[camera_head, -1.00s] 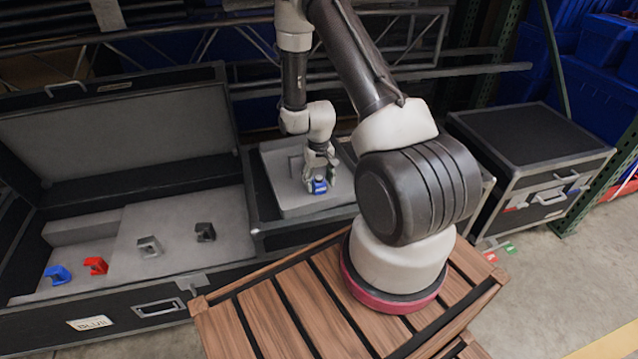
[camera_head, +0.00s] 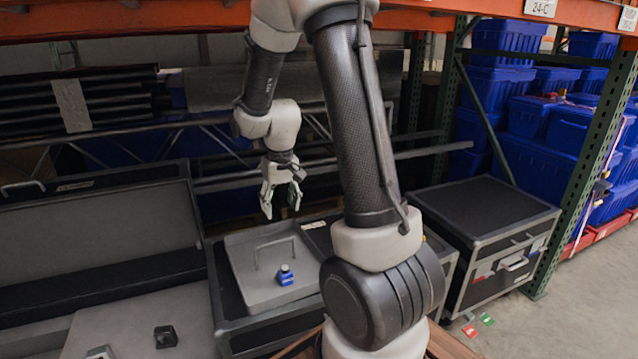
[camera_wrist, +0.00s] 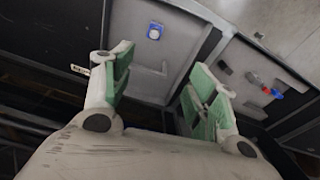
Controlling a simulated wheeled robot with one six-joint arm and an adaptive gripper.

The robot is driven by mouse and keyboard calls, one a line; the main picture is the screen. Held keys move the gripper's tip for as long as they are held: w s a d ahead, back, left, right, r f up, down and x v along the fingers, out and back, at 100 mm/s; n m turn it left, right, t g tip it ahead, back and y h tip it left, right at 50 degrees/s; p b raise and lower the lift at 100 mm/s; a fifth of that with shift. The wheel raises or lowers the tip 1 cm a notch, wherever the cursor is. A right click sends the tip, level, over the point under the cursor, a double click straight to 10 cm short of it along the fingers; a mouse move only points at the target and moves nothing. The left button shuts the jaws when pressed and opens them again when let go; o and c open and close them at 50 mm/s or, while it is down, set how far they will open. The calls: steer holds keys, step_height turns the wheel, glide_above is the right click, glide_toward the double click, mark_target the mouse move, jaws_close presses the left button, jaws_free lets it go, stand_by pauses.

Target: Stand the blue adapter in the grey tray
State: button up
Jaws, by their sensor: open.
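The blue adapter (camera_head: 286,275) stands on the floor of the grey tray (camera_head: 238,262), toward its front right, with a light top. Nothing touches it. In the wrist view the blue adapter (camera_wrist: 155,32) lies beyond the fingers, in the grey tray (camera_wrist: 128,20). My gripper (camera_head: 281,202) hangs above the back of the tray, well clear of the adapter. It is open and empty; its green finger pads (camera_wrist: 160,88) are spread apart in the wrist view.
The tray sits on a black case beside a large open case with a dark clip (camera_head: 165,336) on grey foam. A closed black case (camera_head: 484,225) stands to the right. Blue bins (camera_head: 545,130) fill the right shelf. An orange beam crosses the top.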

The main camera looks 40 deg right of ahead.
steer(key=s+a+r+t, duration=0.1)
steer(key=s+a+r, duration=0.1)
steer(key=s+r, duration=0.85)
steer(key=s+r+t, duration=0.1)
steer(key=s+r, duration=0.2)
steer(key=s, duration=0.3)
steer(key=s+a+r+n, duration=0.1)
steer(key=s+r, duration=0.3)
steer(key=s, duration=0.2)
steer(key=shift+a+r+n+t, duration=0.2)
steer(key=shift+n+t, duration=0.1)
steer(key=shift+t, duration=0.1)
